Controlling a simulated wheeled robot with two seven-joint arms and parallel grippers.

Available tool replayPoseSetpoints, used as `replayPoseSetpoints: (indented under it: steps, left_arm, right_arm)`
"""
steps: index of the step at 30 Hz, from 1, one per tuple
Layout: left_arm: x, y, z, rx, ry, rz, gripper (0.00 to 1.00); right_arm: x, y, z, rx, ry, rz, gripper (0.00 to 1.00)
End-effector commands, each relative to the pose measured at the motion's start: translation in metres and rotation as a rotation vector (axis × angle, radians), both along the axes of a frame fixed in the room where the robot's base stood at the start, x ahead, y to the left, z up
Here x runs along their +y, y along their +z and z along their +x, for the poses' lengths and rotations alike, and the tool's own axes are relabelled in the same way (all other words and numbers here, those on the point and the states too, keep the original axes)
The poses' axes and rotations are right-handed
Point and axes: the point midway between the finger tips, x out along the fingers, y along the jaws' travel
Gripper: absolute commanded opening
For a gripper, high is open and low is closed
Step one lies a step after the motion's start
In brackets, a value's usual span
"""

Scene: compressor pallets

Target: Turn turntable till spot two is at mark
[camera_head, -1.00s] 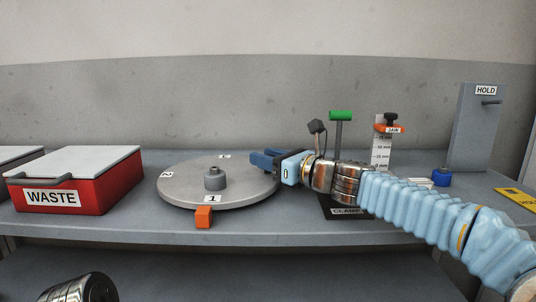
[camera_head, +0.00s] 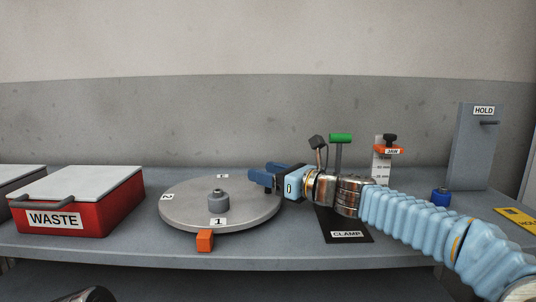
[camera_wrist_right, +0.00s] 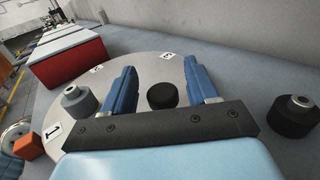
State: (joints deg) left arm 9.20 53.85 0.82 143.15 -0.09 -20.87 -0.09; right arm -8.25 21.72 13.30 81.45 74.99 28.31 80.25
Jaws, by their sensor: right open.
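The round grey turntable (camera_head: 185,215) lies on the bench with a grey hub (camera_head: 218,201) standing on it. Label 1 (camera_head: 218,222) is at the front, beside the orange mark block (camera_head: 204,240). Label 2 (camera_head: 167,197) is at the left rim, and a third label (camera_head: 222,176) is at the back. My right gripper (camera_head: 262,177) is over the turntable's right rim. In the right wrist view its blue fingers (camera_wrist_right: 160,88) are open, with a black round knob (camera_wrist_right: 162,95) between them, not visibly gripped. My left gripper is out of view.
The red WASTE box (camera_head: 95,212) with a closed lid stands left of the turntable. The CLAMP base (camera_head: 345,236), with a green-handled post (camera_head: 340,138), is behind and below my right arm. The grey HOLD stand (camera_head: 475,150) and a blue cylinder (camera_head: 440,202) are farther right.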

Motion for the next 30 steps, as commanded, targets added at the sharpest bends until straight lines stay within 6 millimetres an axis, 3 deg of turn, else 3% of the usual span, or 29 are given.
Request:
replayPoseSetpoints:
  steps: [1,3,11,15,21,30]
  left_arm:
    - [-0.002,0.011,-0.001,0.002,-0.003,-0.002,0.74]
    - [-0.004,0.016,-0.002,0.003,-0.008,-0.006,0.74]
    - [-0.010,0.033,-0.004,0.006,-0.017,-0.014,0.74]
    - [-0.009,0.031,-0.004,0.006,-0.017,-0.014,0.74]
    - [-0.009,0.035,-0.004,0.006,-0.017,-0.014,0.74]
    - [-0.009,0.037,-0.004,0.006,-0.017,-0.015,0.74]
  right_arm:
    - [0.000,0.016,0.000,-0.003,0.000,0.001,0.58]
    - [0.000,0.030,-0.005,-0.005,0.001,0.001,0.58]
    - [0.000,0.087,-0.054,-0.005,0.001,0.001,0.58]
    - [0.000,0.098,-0.090,-0.004,0.002,0.001,0.58]
    - [-0.001,0.113,-0.126,-0.003,0.001,0.000,0.58]
    - [-0.001,0.118,-0.141,-0.001,0.000,0.001,0.58]
